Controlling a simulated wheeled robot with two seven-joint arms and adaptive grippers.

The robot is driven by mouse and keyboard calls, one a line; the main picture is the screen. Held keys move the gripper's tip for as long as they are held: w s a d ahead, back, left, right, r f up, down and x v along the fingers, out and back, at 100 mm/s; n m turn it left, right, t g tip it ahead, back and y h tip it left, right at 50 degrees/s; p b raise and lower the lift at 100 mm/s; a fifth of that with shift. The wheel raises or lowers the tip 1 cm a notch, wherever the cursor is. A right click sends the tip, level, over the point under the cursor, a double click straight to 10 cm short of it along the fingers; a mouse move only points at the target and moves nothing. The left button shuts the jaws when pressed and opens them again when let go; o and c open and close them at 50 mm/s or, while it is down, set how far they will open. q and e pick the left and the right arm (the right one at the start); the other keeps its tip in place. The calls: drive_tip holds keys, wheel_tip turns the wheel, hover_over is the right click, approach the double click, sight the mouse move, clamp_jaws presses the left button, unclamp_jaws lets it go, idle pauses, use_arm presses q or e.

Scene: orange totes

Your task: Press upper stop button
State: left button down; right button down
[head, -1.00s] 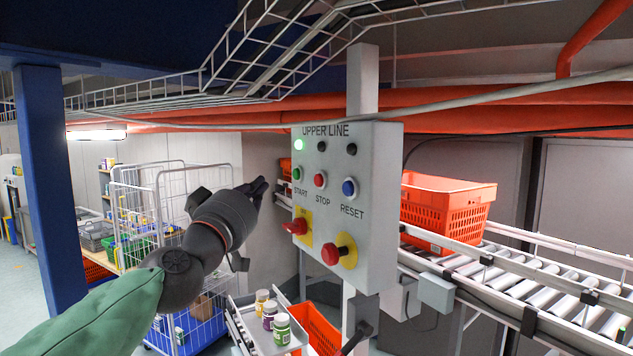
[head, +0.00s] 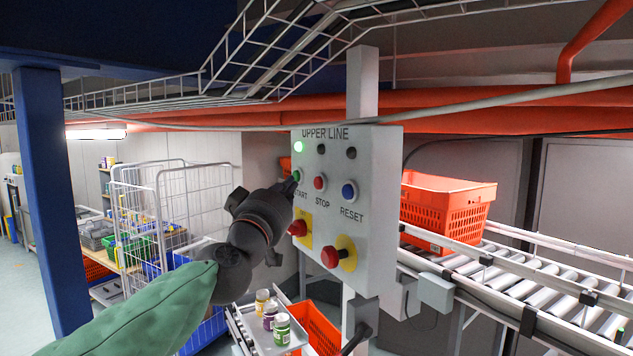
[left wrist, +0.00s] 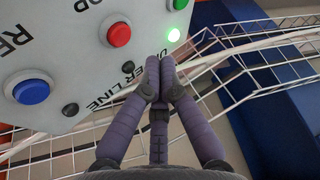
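The grey control panel (head: 368,190) is labelled UPPER LINE. Its red STOP button (head: 319,182) is at the middle of the button row, with the blue RESET button (head: 349,191) to its right. The green START button (head: 296,176) is partly hidden by my left gripper (head: 288,186). In the left wrist view the panel appears upside down. There the fingers of my left gripper (left wrist: 157,62) are together and empty, beside the red button (left wrist: 119,35) and the lit green lamp (left wrist: 174,36). I cannot tell whether they touch the panel. My right gripper is not in view.
An orange tote (head: 445,211) stands on the roller conveyor (head: 540,285) at right. A tray with several bottles (head: 270,322) is below. A wire cage cart (head: 190,215) stands at left.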

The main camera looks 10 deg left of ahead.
use_arm(q)
drive_tip(key=shift+w+d+p, duration=0.4)
drive_tip(key=shift+w+d, duration=0.5)
drive_tip(key=shift+d, duration=0.15)
drive_tip(key=shift+d, duration=0.15)
idle(0.7)
drive_tip(key=shift+w+d, duration=0.25)
drive_tip(key=shift+w+d+p, duration=0.3)
drive_tip(key=shift+p, duration=0.15)
idle(1.1)
drive_tip(key=shift+s+a, duration=0.6)
drive_tip(key=shift+a, duration=0.05)
drive_tip(key=shift+s+a+b, duration=0.7)
drive_tip(key=shift+s+a, duration=0.9)
drive_tip(key=shift+a, duration=0.3)
